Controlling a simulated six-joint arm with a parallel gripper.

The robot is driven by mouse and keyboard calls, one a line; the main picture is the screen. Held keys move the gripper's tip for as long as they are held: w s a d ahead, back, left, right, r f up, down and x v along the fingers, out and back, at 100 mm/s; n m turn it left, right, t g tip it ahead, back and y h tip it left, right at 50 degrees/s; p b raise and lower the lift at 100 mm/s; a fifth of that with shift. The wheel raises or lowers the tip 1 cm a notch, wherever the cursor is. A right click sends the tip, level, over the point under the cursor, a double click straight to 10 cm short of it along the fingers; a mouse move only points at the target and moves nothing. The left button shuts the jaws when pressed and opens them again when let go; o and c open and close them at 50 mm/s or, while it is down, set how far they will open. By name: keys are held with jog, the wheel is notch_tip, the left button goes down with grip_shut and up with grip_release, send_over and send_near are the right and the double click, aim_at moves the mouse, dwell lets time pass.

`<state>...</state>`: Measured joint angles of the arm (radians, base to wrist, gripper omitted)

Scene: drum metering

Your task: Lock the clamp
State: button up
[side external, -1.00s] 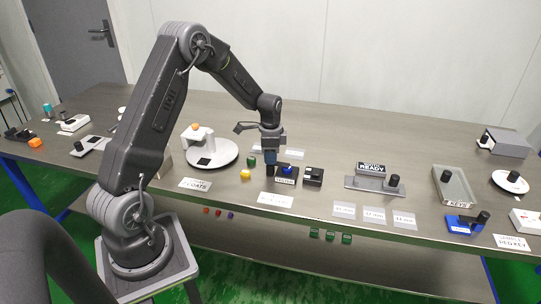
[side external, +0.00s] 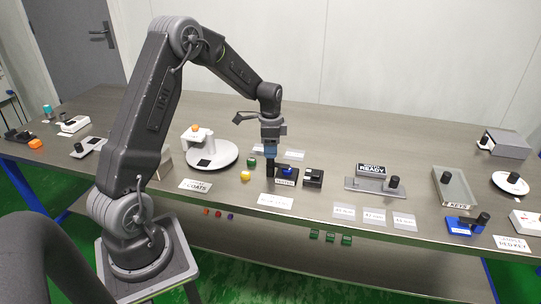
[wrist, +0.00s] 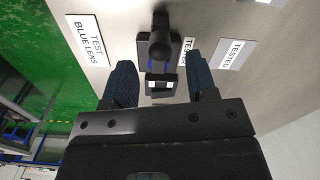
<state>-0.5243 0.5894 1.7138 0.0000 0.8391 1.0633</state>
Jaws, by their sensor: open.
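The tester (side external: 287,175), a small dark station with a blue part on it, sits mid-bench in the side view. I take its black lever with a round knob (wrist: 160,46) to be the clamp; in the wrist view it lies over the dark base, with blue showing at both edges. In the side view a black post (side external: 270,168) stands at the tester's left, just under my gripper (side external: 270,154). In the wrist view my gripper (wrist: 161,78) is open and empty, its blue-grey fingers apart with the knob ahead of the gap. Whether the clamp is locked cannot be told.
A black block (side external: 313,177) with white marks stands close to the tester's right. A white round stand (side external: 212,153) is to the left, and a yellow piece (side external: 245,175) and a green piece (side external: 251,162) lie nearby. Label cards (side external: 275,201) lie flat in front.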

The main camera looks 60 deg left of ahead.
notch_tip(320, 180, up, 10)
dwell(0.3)
